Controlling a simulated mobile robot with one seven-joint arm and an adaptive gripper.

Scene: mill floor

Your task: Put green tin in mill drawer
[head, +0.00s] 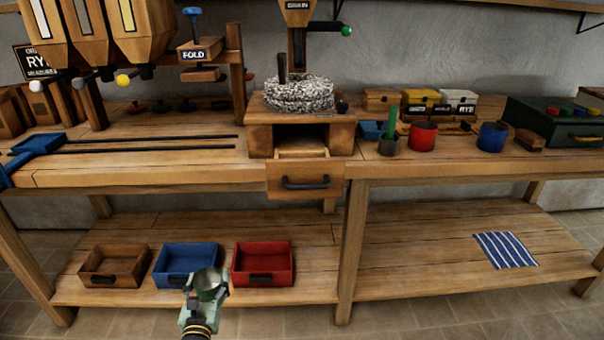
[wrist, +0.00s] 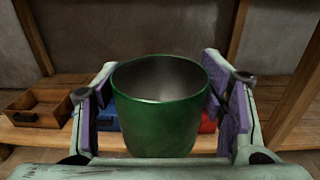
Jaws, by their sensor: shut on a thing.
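The green tin (wrist: 160,122) is upright between the purple-padded fingers of my gripper (wrist: 162,110) in the wrist view, and its open top shows an empty grey inside. In the head view, my gripper (head: 207,286) is shut on the tin (head: 209,292), low in front of the lower shelf and before the blue tray. The mill drawer (head: 305,182) is pulled out below the millstone (head: 299,94) on the bench, with its black handle facing me. The drawer stands above and to the right of my gripper.
A brown tray (head: 115,281), a blue tray (head: 187,246) and a red tray (head: 263,281) sit on the lower shelf. A red tin (head: 422,136) and a blue tin (head: 491,137) stand on the bench right of the mill. The bench front edge lies above my gripper.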

